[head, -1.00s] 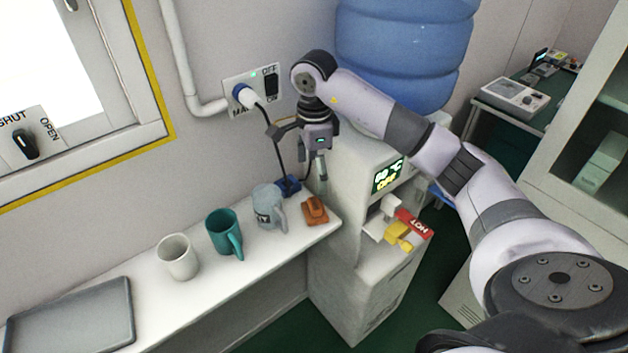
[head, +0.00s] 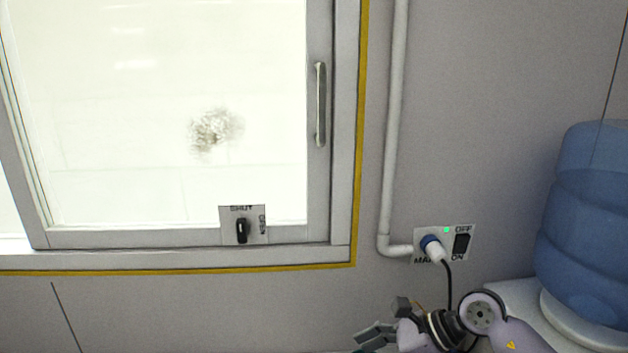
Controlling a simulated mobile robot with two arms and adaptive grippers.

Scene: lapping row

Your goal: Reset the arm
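My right arm comes in from the bottom right corner of the head view. Its gripper (head: 384,328) is low in the picture, below the wall socket and switch and to the right of the window. Its dark fingers point left, and the lower part is cut off by the bottom edge. I see nothing held in the visible part, but I cannot tell how far the fingers are apart. My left gripper is not in view.
A window (head: 150,120) with a handle (head: 320,104) and a SHUT/OPEN knob (head: 242,230) fills the left. A plug (head: 433,248) sits in the wall socket, its cable hanging behind my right arm. A blue water bottle (head: 588,225) stands at right.

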